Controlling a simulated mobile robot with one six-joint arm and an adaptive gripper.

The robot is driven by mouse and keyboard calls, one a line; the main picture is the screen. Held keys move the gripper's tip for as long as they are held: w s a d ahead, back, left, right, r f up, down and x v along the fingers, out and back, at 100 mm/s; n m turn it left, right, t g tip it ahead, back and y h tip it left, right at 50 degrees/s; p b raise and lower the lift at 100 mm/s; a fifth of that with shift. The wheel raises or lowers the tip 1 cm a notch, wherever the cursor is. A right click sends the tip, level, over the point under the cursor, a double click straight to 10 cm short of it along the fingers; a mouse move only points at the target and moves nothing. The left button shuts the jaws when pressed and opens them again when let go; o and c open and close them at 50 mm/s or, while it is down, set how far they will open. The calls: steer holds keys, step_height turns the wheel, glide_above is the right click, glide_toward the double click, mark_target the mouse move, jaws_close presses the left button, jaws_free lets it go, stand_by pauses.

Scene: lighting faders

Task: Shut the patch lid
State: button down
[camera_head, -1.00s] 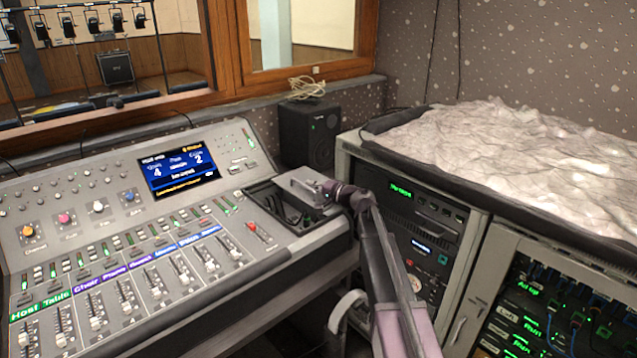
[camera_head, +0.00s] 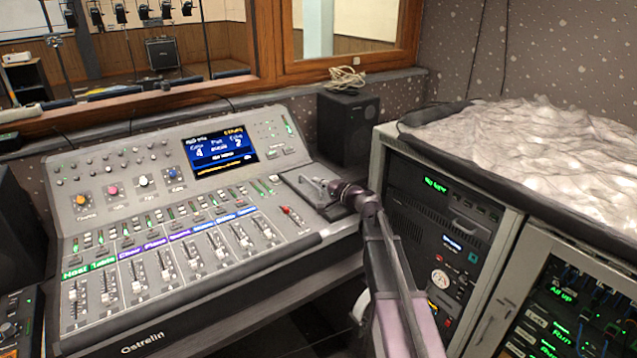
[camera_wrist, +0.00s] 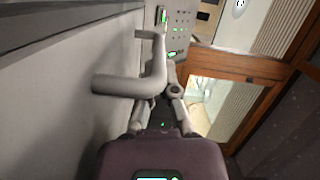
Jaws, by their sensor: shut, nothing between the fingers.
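The patch lid (camera_head: 298,181) is a grey panel at the right end of the lighting console (camera_head: 200,262). It looks low and close to level with the console top; my arm hides part of it, and I cannot tell if it is fully down. In the wrist view the lid (camera_wrist: 55,95) fills the left side as a broad grey face, with a thick bent bar handle (camera_wrist: 128,86) standing off it. My gripper (camera_head: 332,187) is shut and empty over the lid. In the wrist view my gripper (camera_wrist: 167,92) is close beside the handle; contact is unclear.
A black speaker (camera_head: 347,128) stands behind the console's right end. A grey equipment rack (camera_head: 510,215) with a crumpled pale cover (camera_head: 535,130) stands to the right. A wooden window frame (camera_head: 345,66) runs behind. The console's fader area is clear of my arm.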

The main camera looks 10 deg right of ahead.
steer(key=shift+s+a, duration=0.1)
steer(key=shift+a, duration=0.1)
steer(key=shift+d, duration=0.15)
steer(key=shift+d+r, duration=0.1)
steer(key=shift+d, duration=0.25)
steer(key=w+d, duration=0.1)
steer(key=w+d+p, duration=0.1)
steer(key=shift+d+r, duration=0.3)
steer(key=v, duration=1)
steer(key=shift+d, duration=0.15)
steer(key=shift+f, duration=0.1)
